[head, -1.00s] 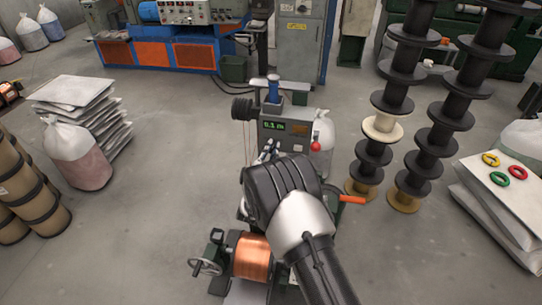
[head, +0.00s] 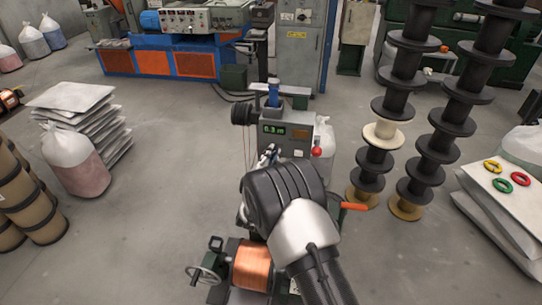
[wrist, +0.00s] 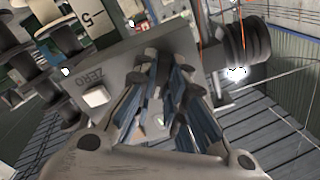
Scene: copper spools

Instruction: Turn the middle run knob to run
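The winding machine's grey box (head: 290,145) carries a lit green display (head: 274,130) and a red ball (head: 317,152) at its right. My gripper (head: 270,155) is at the front of this box, largely behind my wrist. In the wrist view, my gripper (wrist: 167,80) has its two fingers pointing at the grey box (wrist: 120,75), with a narrow gap between them. A white button (wrist: 96,96) beside the word ZERO is left of the fingers. I cannot make out a run knob; the fingers may hide it. I cannot tell whether they hold anything.
A copper spool (head: 251,265) and a handwheel (head: 203,274) are below my arm. An orange handle (head: 354,206) sticks out to the right. Stacked black spools (head: 395,95) stand at the right.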

